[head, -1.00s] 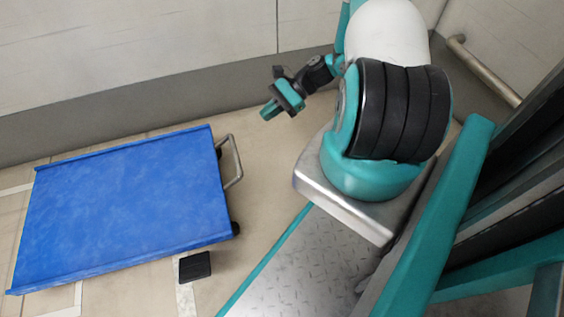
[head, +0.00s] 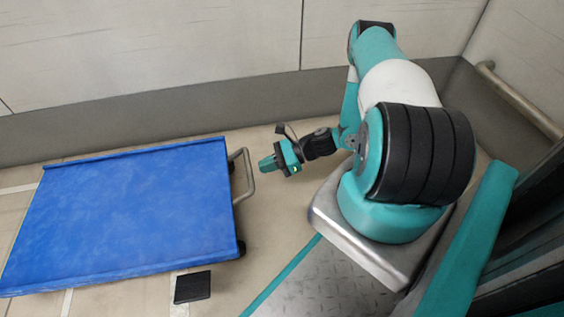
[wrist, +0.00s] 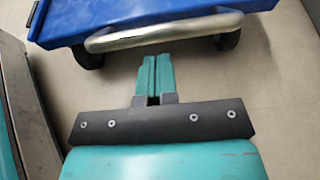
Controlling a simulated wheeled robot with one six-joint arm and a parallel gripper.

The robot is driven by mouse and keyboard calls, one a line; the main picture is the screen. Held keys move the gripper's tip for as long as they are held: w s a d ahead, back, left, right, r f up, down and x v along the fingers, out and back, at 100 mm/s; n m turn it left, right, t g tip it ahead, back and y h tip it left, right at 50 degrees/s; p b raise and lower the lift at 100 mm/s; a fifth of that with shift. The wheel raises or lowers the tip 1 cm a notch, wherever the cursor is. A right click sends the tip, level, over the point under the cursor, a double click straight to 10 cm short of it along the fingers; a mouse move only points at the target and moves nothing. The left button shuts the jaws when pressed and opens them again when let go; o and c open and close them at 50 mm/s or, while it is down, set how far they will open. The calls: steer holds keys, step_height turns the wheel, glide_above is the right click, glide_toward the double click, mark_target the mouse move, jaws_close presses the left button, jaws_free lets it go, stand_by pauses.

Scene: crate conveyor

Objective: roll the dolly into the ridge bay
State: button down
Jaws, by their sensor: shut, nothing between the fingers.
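The dolly (head: 125,215) is a flat blue platform on dark wheels, standing on the floor at the left of the head view. Its grey metal bar handle (head: 249,178) sticks out from its right end. In the wrist view the dolly (wrist: 110,12) is at the top, with the handle (wrist: 165,33) across its near side. My gripper (head: 266,163) is shut and empty, just right of the handle. In the wrist view the closed fingertips (wrist: 155,62) point at the handle with a small gap. White floor lines show around the dolly; I cannot tell which mark the ridge bay.
A black block (head: 192,287) lies on the floor near the dolly's front right corner. A pale wall (head: 150,60) with a grey base runs behind. A pipe rail (head: 520,100) is on the right wall. Tiled floor is clear between wall and arm.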

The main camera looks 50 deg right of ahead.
mark_target(250, 167)
steer(key=shift+w+a, duration=0.3)
steer(key=shift+a, duration=0.15)
steer(key=shift+a, duration=0.1)
steer(key=shift+w+a, duration=0.7)
steer(key=shift+a, duration=0.3)
steer(key=shift+w+a, duration=0.7)
steer(key=shift+a, duration=0.3)
